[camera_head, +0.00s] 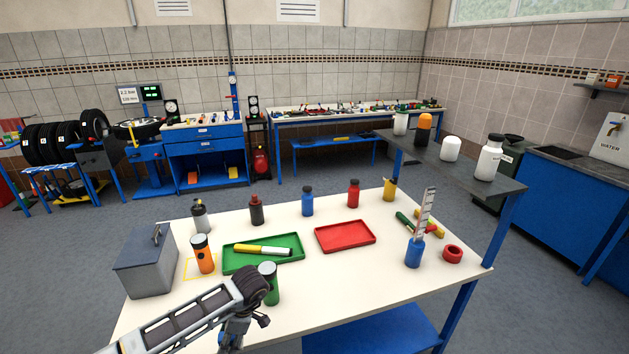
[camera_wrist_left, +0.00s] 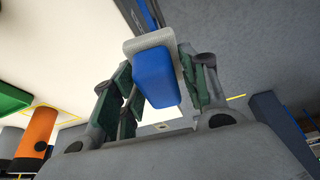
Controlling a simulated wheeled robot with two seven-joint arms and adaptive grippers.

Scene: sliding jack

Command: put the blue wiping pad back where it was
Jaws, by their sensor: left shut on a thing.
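The blue wiping pad (camera_wrist_left: 156,78), with a pale grey layer on one side, shows in the left wrist view between the fingers of my left gripper (camera_wrist_left: 158,92), which is shut on it. In the head view my left gripper (camera_head: 230,335) points down at the table's front edge, and I cannot make out the pad there. A yellow outline (camera_head: 187,276) is marked on the white table (camera_head: 330,285), partly hidden behind the orange flashlight (camera_head: 203,256). The flashlight also shows at the left of the left wrist view (camera_wrist_left: 36,135). My right gripper is not in view.
A grey metal box (camera_head: 146,265) stands left of the outline. A red tray (camera_head: 345,236) and several bottles stand farther back. The table's front middle is clear.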

